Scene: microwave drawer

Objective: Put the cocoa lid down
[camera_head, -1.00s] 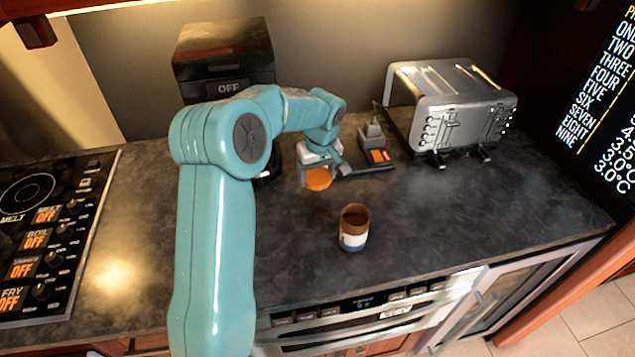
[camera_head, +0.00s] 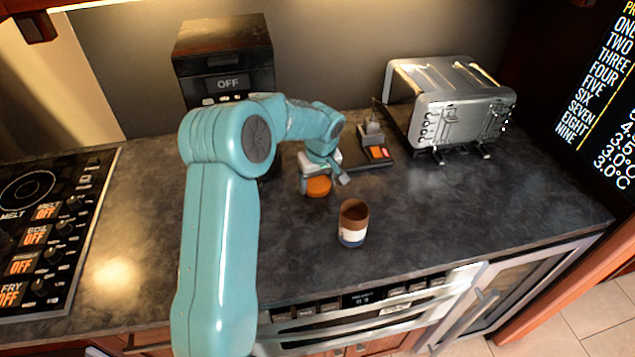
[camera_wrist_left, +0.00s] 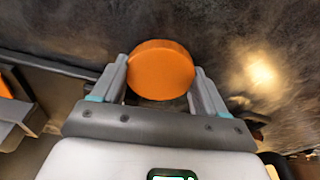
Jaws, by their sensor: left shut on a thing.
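The cocoa lid is a round orange disc (camera_head: 318,186); it also shows in the left wrist view (camera_wrist_left: 160,70). My left gripper (camera_head: 322,182) is shut on it, with one finger on each side of the disc in the wrist view. The lid is over the dark countertop (camera_head: 450,215), behind and left of an open brown, white and blue cup (camera_head: 353,224). Whether the lid touches the counter, I cannot tell. My right gripper is not in view.
A silver toaster (camera_head: 465,110) stands at the back right, a black coffee machine (camera_head: 223,65) at the back left. A cooktop (camera_head: 45,230) is at the left. Counter right of the cup is clear.

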